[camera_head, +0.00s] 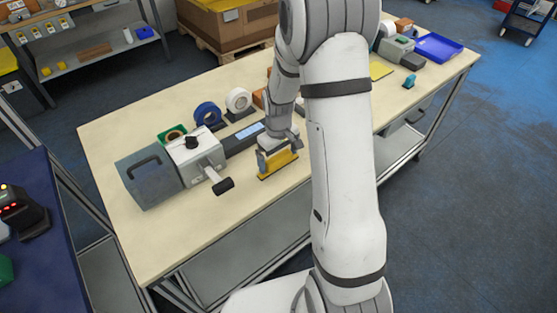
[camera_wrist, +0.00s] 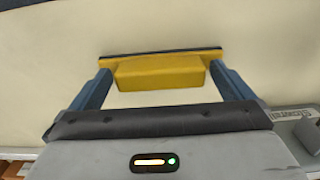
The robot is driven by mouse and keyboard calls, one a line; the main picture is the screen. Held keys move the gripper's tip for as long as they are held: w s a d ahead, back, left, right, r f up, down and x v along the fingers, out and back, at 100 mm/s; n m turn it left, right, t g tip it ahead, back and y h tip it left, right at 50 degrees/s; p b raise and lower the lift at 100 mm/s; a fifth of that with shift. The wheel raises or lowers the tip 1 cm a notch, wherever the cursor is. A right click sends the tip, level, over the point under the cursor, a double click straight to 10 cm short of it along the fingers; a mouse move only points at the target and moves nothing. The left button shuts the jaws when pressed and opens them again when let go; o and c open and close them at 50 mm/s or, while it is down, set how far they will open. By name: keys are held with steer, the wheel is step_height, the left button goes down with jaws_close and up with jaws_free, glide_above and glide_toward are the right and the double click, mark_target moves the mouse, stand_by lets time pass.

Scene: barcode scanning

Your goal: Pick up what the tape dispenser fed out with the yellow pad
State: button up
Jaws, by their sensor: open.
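The yellow pad (camera_head: 279,165) is a wide block with a thin dark strip along one edge. It is at my gripper (camera_head: 279,152), above or on the pale tabletop; I cannot tell whether it touches the table. In the wrist view the pad (camera_wrist: 160,73) spans the gap between my two blue fingers, close to both tips. My gripper (camera_wrist: 160,82) is open, its fingers wide apart. The likely tape dispenser is a grey-white machine (camera_head: 194,153) with a lever, left of my gripper. No fed-out piece can be made out.
A blue tape roll (camera_head: 207,113) and a white roll (camera_head: 237,99) stand behind the machine, with a dark device (camera_head: 241,138) beside it. A blue tray (camera_head: 438,47) is at the far right. The table's front left (camera_head: 150,240) is clear.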

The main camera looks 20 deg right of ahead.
mark_target(278, 157)
steer(key=shift+f, duration=0.3)
steer(key=shift+c, duration=0.3)
steer(key=c, duration=0.9)
steer(key=shift+r, duration=0.15)
step_height(278, 157, up, 10)
steer(key=shift+f+b, duration=0.1)
steer(key=shift+b, duration=0.65)
